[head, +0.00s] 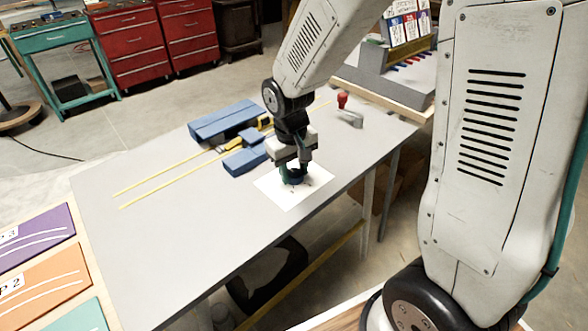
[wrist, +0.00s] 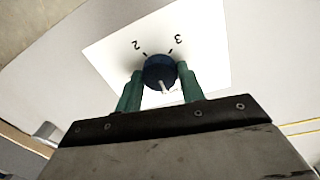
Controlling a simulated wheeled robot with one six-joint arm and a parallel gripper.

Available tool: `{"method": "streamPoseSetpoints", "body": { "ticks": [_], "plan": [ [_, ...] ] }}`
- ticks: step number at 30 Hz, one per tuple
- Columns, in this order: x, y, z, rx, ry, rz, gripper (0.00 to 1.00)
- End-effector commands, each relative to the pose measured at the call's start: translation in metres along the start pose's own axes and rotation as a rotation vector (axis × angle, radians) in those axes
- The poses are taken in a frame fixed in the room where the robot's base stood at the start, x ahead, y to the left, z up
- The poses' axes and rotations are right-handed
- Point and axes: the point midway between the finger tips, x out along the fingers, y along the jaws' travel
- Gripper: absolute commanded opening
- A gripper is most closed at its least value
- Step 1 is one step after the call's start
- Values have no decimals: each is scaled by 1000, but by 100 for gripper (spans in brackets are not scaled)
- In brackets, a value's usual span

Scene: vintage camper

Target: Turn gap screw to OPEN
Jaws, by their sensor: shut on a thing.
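The gap screw is a dark blue round knob (wrist: 159,70) with a pale pointer line. It stands on a white card (wrist: 208,45) marked with the numbers 2 and 3 and short ticks. In the wrist view the pale line points down, toward my gripper. No OPEN label is readable. My gripper (wrist: 160,84) has green fingers on both sides of the knob and is shut on it. In the head view my gripper (head: 293,172) reaches down to the knob (head: 292,180) on the white card (head: 295,200), hiding part of it.
The card lies on a grey table (head: 180,230). A red-topped grey crank (head: 346,112) stands at the back right. The table's left front is clear.

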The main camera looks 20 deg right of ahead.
Motion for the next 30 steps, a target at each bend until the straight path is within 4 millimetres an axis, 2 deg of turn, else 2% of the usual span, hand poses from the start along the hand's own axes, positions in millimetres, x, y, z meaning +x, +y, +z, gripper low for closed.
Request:
{"method": "streamPoseSetpoints", "body": {
  "ticks": [3, 4, 6, 17, 30],
  "plan": [
    [-1, 0, -2, -1, 5, 0, 16],
    [-1, 0, -2, -1, 5, 0, 41],
    [-1, 0, -2, -1, 4, 0, 60],
    [-6, 0, -1, 0, 3, 0, 60],
    [-72, 0, -2, -1, 5, 0, 60]
  ]
}}
